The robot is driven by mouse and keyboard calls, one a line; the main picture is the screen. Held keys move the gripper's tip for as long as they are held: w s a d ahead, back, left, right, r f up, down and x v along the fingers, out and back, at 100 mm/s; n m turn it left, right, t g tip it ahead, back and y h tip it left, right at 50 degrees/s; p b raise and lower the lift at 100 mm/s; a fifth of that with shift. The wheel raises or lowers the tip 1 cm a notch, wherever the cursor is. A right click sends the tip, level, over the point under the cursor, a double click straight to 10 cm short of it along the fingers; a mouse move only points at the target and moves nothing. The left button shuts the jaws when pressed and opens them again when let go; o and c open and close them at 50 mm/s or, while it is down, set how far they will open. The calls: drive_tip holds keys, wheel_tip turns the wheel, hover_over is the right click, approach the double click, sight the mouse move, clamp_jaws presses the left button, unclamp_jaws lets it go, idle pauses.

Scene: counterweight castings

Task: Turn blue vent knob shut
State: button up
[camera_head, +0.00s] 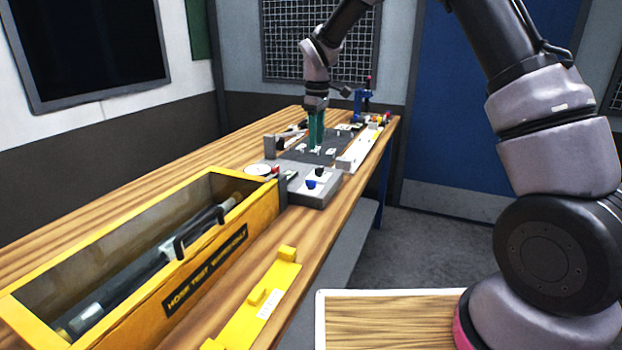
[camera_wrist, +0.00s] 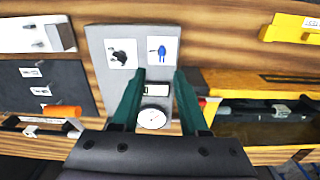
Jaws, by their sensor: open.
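The blue vent knob (camera_head: 311,184) sits on a white square on top of a grey block (camera_head: 322,192) on the workbench. In the wrist view the blue knob (camera_wrist: 161,51) is on the right white square, with a black knob (camera_wrist: 121,55) on the left one. My gripper (camera_head: 316,128) points down over the bench, beyond the block in the head view. In the wrist view its two green fingers (camera_wrist: 156,72) are apart with nothing between them. The blue knob lies ahead of the fingertips, not between them. A round white gauge (camera_wrist: 152,118) shows between the fingers.
A yellow hose box (camera_head: 205,270) with a dark hose in it fills the near bench. A dark board (camera_head: 318,150) with white labels and a blue stand (camera_head: 365,103) are farther back. A wooden panel (camera_head: 400,320) is at the bottom.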

sight(311, 183)
drive_tip(key=shift+n, duration=0.4)
drive_tip(key=f, duration=0.4)
drive_tip(key=a+f, duration=0.1)
drive_tip(key=f, duration=0.8)
drive_tip(key=shift+w+a+f, duration=0.15)
drive_tip(key=shift+w+a, duration=0.05)
drive_tip(key=shift+a, duration=0.05)
clamp_jaws()
